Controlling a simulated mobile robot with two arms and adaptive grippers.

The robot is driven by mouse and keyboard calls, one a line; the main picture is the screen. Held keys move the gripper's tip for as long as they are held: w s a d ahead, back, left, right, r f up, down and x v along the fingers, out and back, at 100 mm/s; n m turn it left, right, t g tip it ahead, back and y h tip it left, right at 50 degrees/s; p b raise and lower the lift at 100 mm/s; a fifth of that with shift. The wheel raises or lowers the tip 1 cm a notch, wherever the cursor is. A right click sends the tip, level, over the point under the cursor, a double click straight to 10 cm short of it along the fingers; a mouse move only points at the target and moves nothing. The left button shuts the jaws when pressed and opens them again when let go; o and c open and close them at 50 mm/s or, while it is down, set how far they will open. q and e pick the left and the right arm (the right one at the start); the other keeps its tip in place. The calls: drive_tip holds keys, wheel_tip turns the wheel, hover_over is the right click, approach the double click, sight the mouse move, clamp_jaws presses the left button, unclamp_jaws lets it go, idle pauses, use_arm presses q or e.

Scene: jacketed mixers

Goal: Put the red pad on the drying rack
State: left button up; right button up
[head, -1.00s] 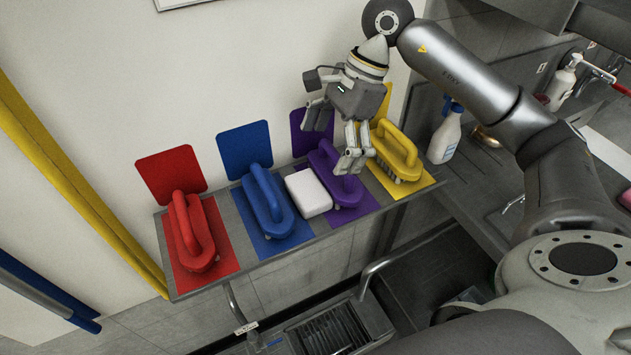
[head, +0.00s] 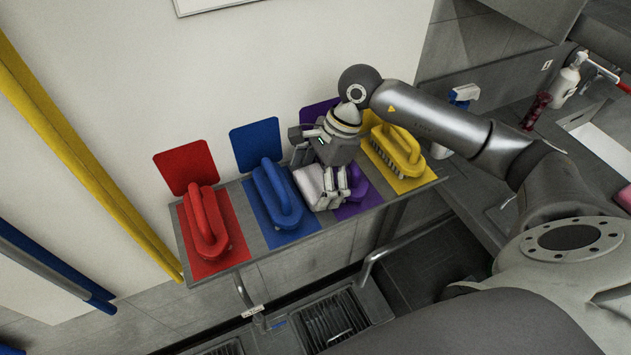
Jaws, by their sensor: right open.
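A red pad with a looped handle (head: 207,222) sits on a red mat at the left end of a grey shelf (head: 258,240). My right gripper (head: 332,192) is open, to the right of the red pad, with its fingers down around or just in front of a white block (head: 312,186) between the blue and purple places. I cannot tell whether the fingers touch the block. I cannot make out a drying rack for certain; a dark slatted grate (head: 333,318) shows below the shelf. My left gripper is out of view.
A blue handled pad (head: 277,195) and a yellow brush (head: 398,151) share the shelf. Coloured panels stand on the wall behind. A metal tap-like pipe (head: 378,262) rises below the shelf. Yellow (head: 85,150) and blue poles lean at the left. A counter with bottles is at the right.

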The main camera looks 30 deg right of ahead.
drive_tip(key=c, duration=0.7)
